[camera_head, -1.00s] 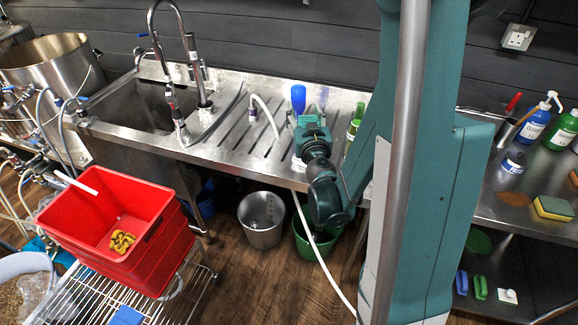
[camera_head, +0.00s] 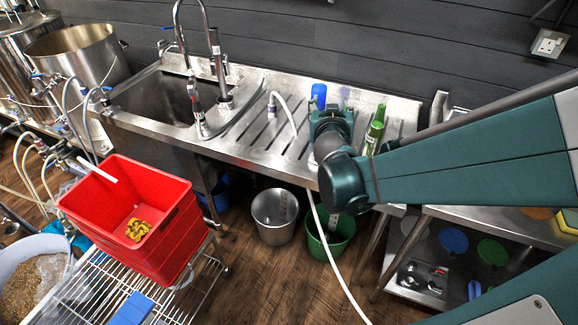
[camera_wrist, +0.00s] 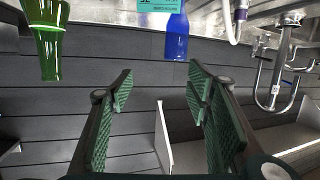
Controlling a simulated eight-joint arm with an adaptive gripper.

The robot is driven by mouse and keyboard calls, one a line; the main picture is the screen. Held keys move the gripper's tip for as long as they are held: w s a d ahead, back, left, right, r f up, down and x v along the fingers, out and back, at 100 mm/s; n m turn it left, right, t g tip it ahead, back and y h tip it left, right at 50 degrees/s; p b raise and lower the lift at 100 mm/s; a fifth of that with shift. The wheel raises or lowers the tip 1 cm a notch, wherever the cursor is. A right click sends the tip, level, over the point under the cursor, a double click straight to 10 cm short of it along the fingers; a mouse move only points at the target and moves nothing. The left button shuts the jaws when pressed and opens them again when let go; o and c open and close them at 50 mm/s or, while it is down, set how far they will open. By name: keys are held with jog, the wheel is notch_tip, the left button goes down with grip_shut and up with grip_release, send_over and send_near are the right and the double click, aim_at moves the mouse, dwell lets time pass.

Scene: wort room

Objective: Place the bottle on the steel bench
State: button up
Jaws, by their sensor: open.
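A blue bottle (camera_head: 318,92) stands on the ribbed steel bench (camera_head: 268,142) beside the sink, partly hidden behind my gripper (camera_head: 328,118) in the head view. A green bottle (camera_head: 375,131) stands to its right on the same bench. The wrist view is upside down. There the blue bottle (camera_wrist: 177,36) and green bottle (camera_wrist: 47,40) extend down from the top edge. My gripper (camera_wrist: 160,80) is open with nothing between its fingers. The blue bottle lies beyond the gap, nearer the right finger. The fingertips are hidden in the head view.
A white hose tap (camera_head: 273,106) stands on the bench left of my gripper. The sink (camera_head: 150,100) is further left. A red crate (camera_head: 125,215) is at the front left. A steel bucket (camera_head: 274,215) and a green bucket (camera_head: 335,240) stand below. Another steel bench (camera_head: 500,226) is at the right.

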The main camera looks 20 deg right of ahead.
jog(key=s+a+f+n+g+y, duration=0.3)
jog(key=s+a+n+g+y, duration=0.2)
jog(key=s+a, duration=1.5)
jog(key=s+g+y, duration=0.1)
jog(key=s+y, duration=0.1)
jog(key=s, duration=0.1)
jog(key=shift+s+a+f, duration=0.15)
jog(key=shift+s+f, duration=0.05)
jog(key=shift+o, duration=0.7)
jog(key=shift+w, duration=0.1)
notch_tip(320, 180, up, 6)
jog(key=n+t+h+p, duration=0.2)
jog(key=n+t+h, duration=0.55)
jog(key=n, duration=1.45)
send_over(320, 91)
jog(key=s+a, duration=0.2)
jog(key=s, duration=0.7)
jog(key=shift+w+d+f+n+t+y+p, duration=0.1)
jog(key=shift+w+f+n+t+y+p, duration=0.2)
jog(key=shift+w+f+n, duration=1.05)
jog(key=shift+w+d+f+n+t+y+p, duration=0.1)
jog(key=shift+f+n+t+y, duration=0.5)
jog(key=shift+n, duration=1.6)
jog(key=shift+w+d+f+n+t+y+p, duration=0.2)
jog(key=shift+w+f+n, duration=0.55)
jog(key=shift+f+n, duration=0.75)
